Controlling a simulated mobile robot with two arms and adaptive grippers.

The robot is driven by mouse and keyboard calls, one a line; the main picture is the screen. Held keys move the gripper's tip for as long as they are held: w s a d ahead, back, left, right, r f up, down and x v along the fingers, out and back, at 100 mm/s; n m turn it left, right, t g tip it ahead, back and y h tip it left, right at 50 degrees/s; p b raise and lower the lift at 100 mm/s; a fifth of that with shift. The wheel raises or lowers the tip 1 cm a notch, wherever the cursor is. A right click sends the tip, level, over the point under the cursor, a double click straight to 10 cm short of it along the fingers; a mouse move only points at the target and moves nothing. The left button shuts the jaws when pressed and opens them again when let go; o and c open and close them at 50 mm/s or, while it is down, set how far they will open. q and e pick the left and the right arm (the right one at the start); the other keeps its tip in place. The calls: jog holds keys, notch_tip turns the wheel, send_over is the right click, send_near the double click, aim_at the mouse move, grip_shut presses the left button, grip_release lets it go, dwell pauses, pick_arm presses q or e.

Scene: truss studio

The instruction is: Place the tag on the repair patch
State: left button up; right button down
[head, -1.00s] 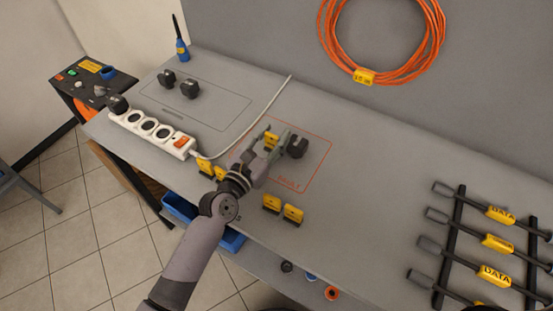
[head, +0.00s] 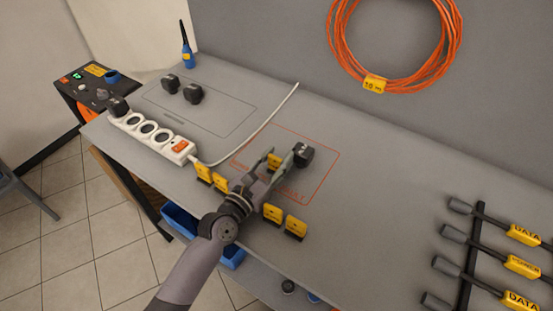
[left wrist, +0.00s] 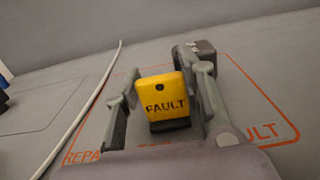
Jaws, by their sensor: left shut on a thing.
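My left gripper (head: 286,160) is shut on a yellow tag (head: 274,162) with a dark base. In the left wrist view the tag (left wrist: 165,100) stands upright between the fingers and reads FAULT. It is over the repair patch (head: 325,180), a red-outlined rectangle with red lettering on the grey bench. I cannot tell whether its base touches the bench. A black block (head: 303,152) is on the patch beside the far fingertip; I cannot tell if they touch. Two more yellow tags (head: 295,227) stand right of my wrist and two (head: 203,173) left of it. My right gripper is out of view.
A white power strip (head: 150,133) with a cable (head: 255,125) lies to the left. A rack of labelled cables (head: 490,255) is at right. The bench between patch and rack is clear.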

pick_arm(q)
jog(key=o, duration=0.8)
jog(key=shift+f, duration=0.15)
jog(key=shift+r, duration=0.2)
jog(key=shift+s+a+f, duration=0.1)
jog(key=shift+s+a, duration=0.05)
jog(key=shift+s, duration=0.05)
jog(key=v, duration=0.7)
jog(key=shift+b, duration=0.3)
